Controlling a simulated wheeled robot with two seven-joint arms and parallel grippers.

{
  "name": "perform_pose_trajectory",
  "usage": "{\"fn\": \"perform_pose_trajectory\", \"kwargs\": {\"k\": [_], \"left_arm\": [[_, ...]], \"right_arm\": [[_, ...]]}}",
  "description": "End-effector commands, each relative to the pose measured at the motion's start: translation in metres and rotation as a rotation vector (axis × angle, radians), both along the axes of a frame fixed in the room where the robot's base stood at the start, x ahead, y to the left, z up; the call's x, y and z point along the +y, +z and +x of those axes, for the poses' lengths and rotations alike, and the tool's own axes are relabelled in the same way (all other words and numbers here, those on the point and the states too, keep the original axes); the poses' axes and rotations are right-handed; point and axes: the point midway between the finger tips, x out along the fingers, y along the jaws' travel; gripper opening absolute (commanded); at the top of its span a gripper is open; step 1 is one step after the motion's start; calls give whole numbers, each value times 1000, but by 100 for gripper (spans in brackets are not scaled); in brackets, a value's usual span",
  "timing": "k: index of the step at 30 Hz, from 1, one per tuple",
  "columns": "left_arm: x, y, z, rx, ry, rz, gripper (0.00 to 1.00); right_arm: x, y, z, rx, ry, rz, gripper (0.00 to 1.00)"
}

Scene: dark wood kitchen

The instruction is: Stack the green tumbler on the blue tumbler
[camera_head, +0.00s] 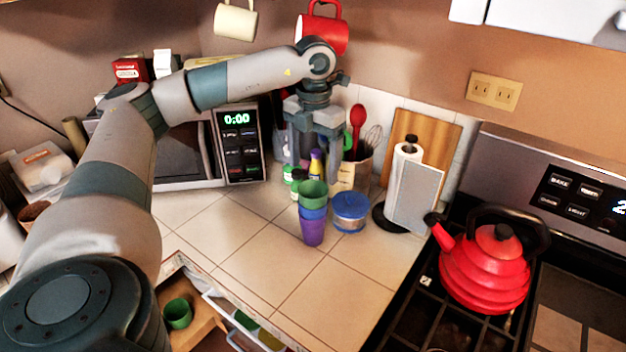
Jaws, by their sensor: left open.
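The green tumbler (313,191) sits at the top of a stack on the tiled counter. The blue tumbler (312,212) is directly under it, with only a band showing. A purple tumbler (313,233) forms the bottom of the stack, which looks upright. My left gripper (313,172) is open and empty, its fingers pointing down just above the green tumbler and apart from each other. The exact gap between fingertips and tumbler is hard to tell. My right gripper is not in view.
A blue-lidded jar (350,213) stands close right of the stack. Bottles and a utensil holder are behind it. A paper towel holder (408,190) and red kettle (487,262) are to the right. An open drawer with a green cup (178,313) is in front. Tiles left of the stack are clear.

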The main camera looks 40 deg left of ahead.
Motion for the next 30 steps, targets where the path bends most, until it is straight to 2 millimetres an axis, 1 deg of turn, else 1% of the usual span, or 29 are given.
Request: {"fn": "perform_pose_trajectory", "kwargs": {"k": [1, 4, 9, 30], "left_arm": [[-1, 5, 1, -2, 0, -1, 76], [0, 17, 1, -2, 0, -1, 76], [0, 26, 0, 0, 0, 0, 76], [0, 27, 0, 1, 0, 0, 76]], "right_arm": [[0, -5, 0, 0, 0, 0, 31], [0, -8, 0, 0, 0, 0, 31], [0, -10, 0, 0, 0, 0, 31], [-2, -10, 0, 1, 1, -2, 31]]}}
